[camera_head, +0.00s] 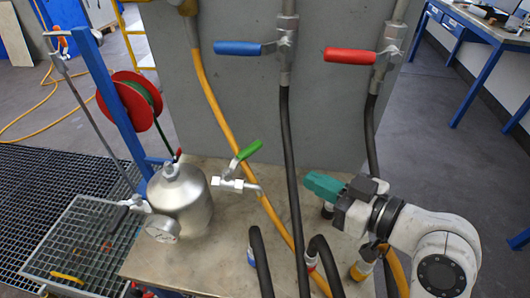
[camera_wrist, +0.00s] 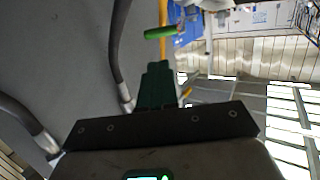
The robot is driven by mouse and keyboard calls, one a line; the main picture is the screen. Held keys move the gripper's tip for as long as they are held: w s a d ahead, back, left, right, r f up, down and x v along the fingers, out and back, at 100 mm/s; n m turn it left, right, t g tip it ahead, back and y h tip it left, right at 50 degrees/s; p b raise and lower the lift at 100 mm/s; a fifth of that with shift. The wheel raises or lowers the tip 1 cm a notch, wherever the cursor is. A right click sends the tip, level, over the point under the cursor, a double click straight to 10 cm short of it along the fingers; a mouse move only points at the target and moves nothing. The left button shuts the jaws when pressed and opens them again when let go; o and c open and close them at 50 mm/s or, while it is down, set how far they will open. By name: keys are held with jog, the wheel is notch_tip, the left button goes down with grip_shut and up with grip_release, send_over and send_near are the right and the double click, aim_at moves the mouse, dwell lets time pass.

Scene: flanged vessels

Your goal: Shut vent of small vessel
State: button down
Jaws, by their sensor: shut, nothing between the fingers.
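The small vessel (camera_head: 182,208) is a silver metal can with a gauge (camera_head: 162,229) on its front, standing on the bench top. On its right side a small valve (camera_head: 228,184) with an outlet pipe bent downward carries a green lever (camera_head: 246,151), tilted up to the right. The green lever also shows in the wrist view (camera_wrist: 161,33), beyond my fingertips. My gripper (camera_head: 312,184) has teal fingers, shut and empty, pointing left toward the valve. It is right of the lever and apart from it. The fingers show in the wrist view too (camera_wrist: 158,75).
Blue (camera_head: 238,48) and red (camera_head: 350,56) lever valves hang on the grey panel behind. Black hoses (camera_head: 289,170) and a yellow hose (camera_head: 220,110) run down between the vessel and my gripper. A red reel (camera_head: 130,100) stands at the left. Bare bench top lies before the vessel.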

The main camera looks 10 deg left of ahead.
aim_at(256, 143)
jog(key=p+x, duration=0.2)
jog(key=x, duration=1.2)
jog(key=shift+d, duration=0.1)
jog(key=shift+w+f+b, duration=0.1)
jog(key=shift+w+b, duration=0.1)
jog(key=shift+b, duration=0.15)
jog(key=w+n+g+y+b, duration=0.1)
jog(key=n+g+b, duration=0.1)
jog(key=b, duration=0.1)
jog(key=w+a+n+g+y+b, duration=0.1)
jog(key=n+g+b, duration=0.1)
jog(key=w+a+n+g+b, duration=0.1)
jog(key=n+g+b, duration=0.1)
jog(key=g+b, duration=0.1)
jog(key=shift+a+f+y+b, duration=0.1)
jog(key=shift+a+y+b, duration=0.1)
jog(key=shift+y+b, duration=0.2)
jog(key=shift+w+a+b, duration=0.2)
jog(key=shift+a+b, duration=0.15)
jog(key=shift+a, duration=0.05)
jog(key=shift+r, duration=0.2)
